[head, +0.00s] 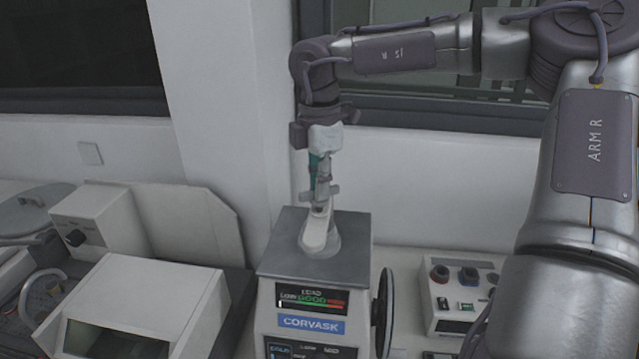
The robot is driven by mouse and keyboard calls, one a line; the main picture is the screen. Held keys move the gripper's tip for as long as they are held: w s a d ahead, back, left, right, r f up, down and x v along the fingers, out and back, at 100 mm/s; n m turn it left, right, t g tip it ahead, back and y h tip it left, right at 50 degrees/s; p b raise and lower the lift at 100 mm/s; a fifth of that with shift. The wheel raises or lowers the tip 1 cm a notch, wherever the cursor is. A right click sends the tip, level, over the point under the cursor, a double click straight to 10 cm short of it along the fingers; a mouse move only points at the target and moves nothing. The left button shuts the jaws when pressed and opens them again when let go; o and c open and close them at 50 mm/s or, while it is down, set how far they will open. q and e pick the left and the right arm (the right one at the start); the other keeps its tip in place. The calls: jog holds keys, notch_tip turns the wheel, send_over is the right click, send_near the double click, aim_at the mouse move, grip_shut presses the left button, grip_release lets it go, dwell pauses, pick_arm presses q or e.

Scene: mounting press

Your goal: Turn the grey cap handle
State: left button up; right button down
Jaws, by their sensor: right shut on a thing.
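The grey cap handle (316,232) sits on top of the mounting press (386,222), which carries a CORVASK label and a lit LOAD display reading GOOD. The handle is pale grey, with a round base and a raised lever. My right gripper (320,200) points down from above and is shut on the upper end of the handle. Its fingers hide part of that end. My left gripper is not in view.
A control box (462,275) with red and blue knobs stands right of the press. A dark handwheel (383,310) is on the press's right side. Pale machines (140,290) fill the bench at left. A wall and window stand behind.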

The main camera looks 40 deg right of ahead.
jog(key=shift+f+n+b, duration=0.15)
jog(key=shift+n+b, duration=0.85)
jog(key=shift+b, duration=0.05)
jog(key=n+b, duration=0.1)
jog(key=n, duration=0.1)
jog(key=shift+n+b, duration=0.3)
jog(key=shift+b, duration=0.1)
jog(key=n+b, duration=0.1)
jog(key=n, duration=0.2)
jog(key=shift+n, duration=0.3)
jog(key=n+b, duration=0.1)
jog(key=n, duration=0.2)
jog(key=shift+n, duration=0.3)
jog(key=n, duration=0.3)
jog(key=shift+r+n, duration=0.2)
jog(key=shift+n, duration=0.1)
jog(key=n, duration=0.4)
jog(key=shift+n, duration=0.3)
jog(key=n, duration=0.4)
jog(key=n+p, duration=0.1)
jog(key=n, duration=0.3)
jog(key=shift+n, duration=0.3)
